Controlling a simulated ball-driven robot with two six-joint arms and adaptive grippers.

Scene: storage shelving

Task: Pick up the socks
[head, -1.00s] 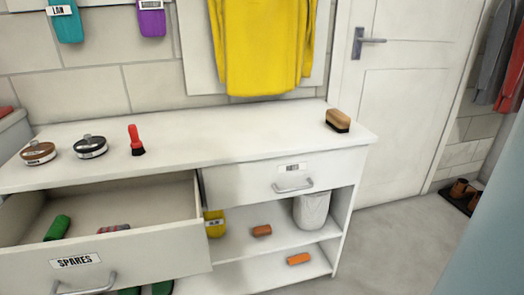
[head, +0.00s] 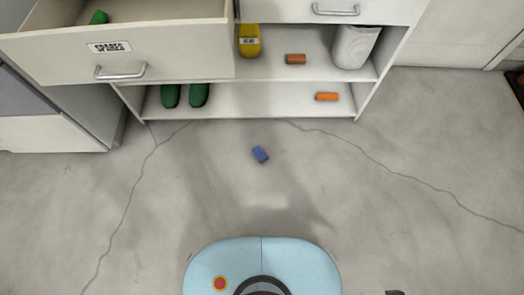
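A small blue roll (head: 260,154), which looks like rolled socks, lies on the floor in front of the shelving. An orange roll (head: 327,97) lies on the bottom shelf at right. A brown-orange roll (head: 295,59) lies on the shelf above it. A green roll (head: 98,18) shows inside the open drawer labelled SPARES (head: 190,50). I cannot tell for sure which rolls are socks. Neither of my grippers can be made out; only a small dark piece shows at the bottom edge, right of my base.
Green shoes (head: 185,95) stand on the bottom shelf at left. A yellow labelled container (head: 249,41) and a white bin (head: 354,46) stand on the middle shelf. The open drawer juts out at upper left. The floor around the blue roll is clear.

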